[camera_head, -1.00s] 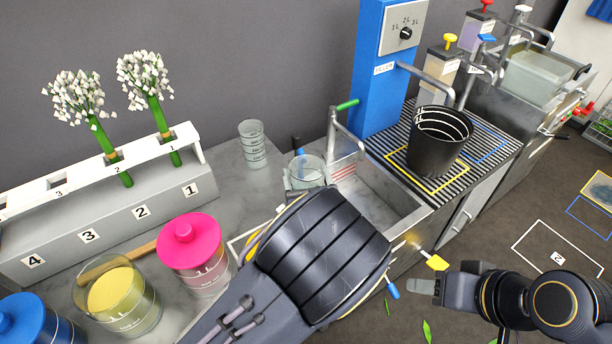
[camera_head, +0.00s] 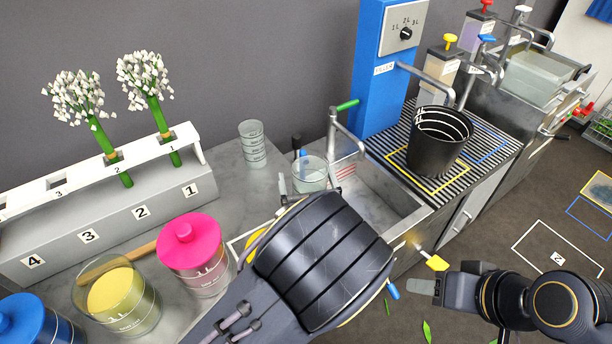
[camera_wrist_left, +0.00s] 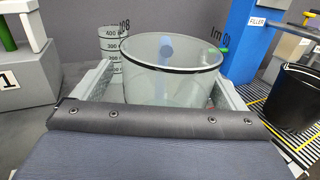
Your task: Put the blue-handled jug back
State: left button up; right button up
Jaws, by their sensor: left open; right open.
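The clear glass jug (camera_head: 311,175) stands at the counter's right end, beside the sink. A blue part shows behind it, and its base is partly hidden by my left wrist. In the left wrist view the jug (camera_wrist_left: 172,84) is upright with its dark-edged rim towards me, and blue shows through its far wall. My left gripper (camera_wrist_left: 163,78) is open, one grey finger on each side of the jug; I cannot tell if either touches. In the head view my wrist hides most of this gripper. My right gripper (camera_head: 422,286) is open and empty, low at the right.
A graduated beaker (camera_head: 252,144) stands behind and left of the jug. A pink-lidded jar (camera_head: 190,245) and a yellow-filled jug (camera_head: 122,300) are at the front left. The sink (camera_head: 375,205) and a black bucket (camera_head: 437,145) are right.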

pick_arm(q)
jog(key=s+d+b, duration=0.1)
jog(key=s+d, duration=0.1)
jog(key=s, duration=0.8)
jog(key=shift+s, duration=0.35)
jog(key=shift+d, duration=0.1)
